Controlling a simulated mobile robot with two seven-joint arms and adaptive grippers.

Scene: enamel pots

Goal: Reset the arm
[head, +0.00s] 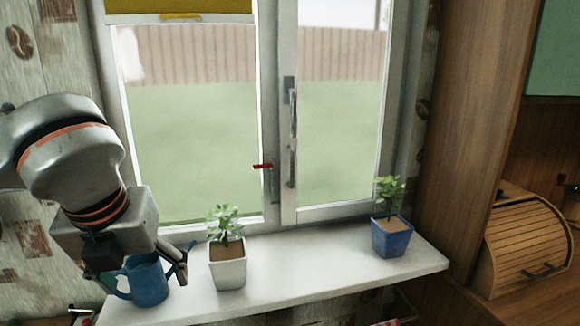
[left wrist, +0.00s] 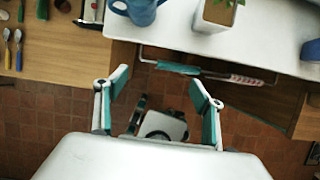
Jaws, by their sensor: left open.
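My left gripper (head: 142,266) is in the lower left of the head view, in front of the windowsill and partly overlapping a blue pot with a handle (head: 150,284). In the left wrist view my left gripper (left wrist: 158,78) has its two teal-padded fingers wide apart, with nothing between them. The blue pot also shows at the top of that view (left wrist: 142,10), beyond the fingers and apart from them. It stands upright on the white sill (head: 320,274). My right gripper is in neither view.
A white plant pot (head: 228,272) and a blue plant pot (head: 392,240) stand on the sill before the closed window. A wooden bread box (head: 530,245) is at the right. In the left wrist view, a rail with cloth (left wrist: 238,79) runs below the sill, and a wooden counter (left wrist: 70,55) holds cutlery.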

